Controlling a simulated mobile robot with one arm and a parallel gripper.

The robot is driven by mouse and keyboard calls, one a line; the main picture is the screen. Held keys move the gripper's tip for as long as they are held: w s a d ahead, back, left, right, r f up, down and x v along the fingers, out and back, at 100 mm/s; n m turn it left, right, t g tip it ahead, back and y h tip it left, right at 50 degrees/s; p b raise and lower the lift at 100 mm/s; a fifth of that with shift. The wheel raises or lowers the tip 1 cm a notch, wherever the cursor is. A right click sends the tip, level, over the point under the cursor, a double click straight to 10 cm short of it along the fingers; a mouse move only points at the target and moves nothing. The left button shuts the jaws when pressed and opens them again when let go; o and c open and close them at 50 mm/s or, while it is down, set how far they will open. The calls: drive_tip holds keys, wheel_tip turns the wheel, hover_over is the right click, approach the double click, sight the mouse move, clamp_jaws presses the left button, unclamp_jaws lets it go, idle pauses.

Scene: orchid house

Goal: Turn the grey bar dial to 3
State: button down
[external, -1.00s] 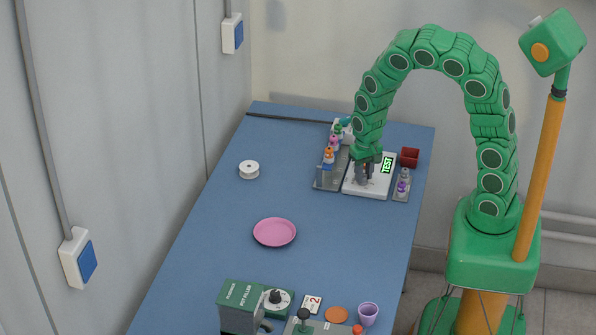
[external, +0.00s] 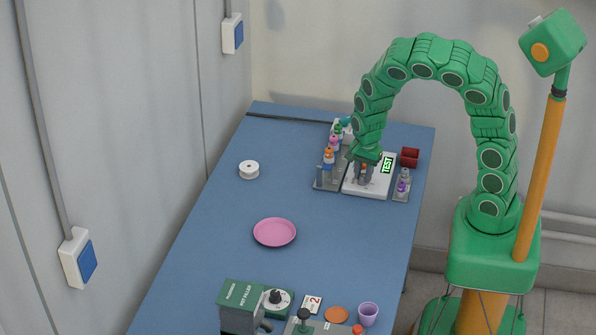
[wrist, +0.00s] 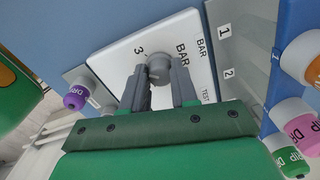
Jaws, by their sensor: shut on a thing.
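The grey bar dial (wrist: 159,68) is a round grey knob on a white panel (wrist: 124,55), which also shows in the external view (external: 375,192). The panel carries a 3 to the left of the knob, the word BAR to its right, and TEST lower down. My gripper (wrist: 160,80) is shut on the knob, with one grey finger on each side. In the external view my gripper (external: 364,177) reaches down onto the panel and covers the dial. I cannot tell which mark the knob points to. A lit green TEST display (external: 387,165) is on the panel.
A rack with coloured dropper bottles (external: 329,156) stands close left of the panel. A smaller holder with a purple-capped bottle (external: 403,187) and a dark red box (external: 410,157) are on the right. A pink plate (external: 275,232) lies nearer; the table between is clear.

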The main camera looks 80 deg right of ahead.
sight(364, 176)
drive_tip(key=shift+m, duration=2)
drive_tip(key=c, duration=0.9)
unclamp_jaws()
drive_tip(key=shift+o, duration=0.2)
drive_tip(key=shift+r, duration=0.1)
drive_tip(key=shift+r, duration=3.8)
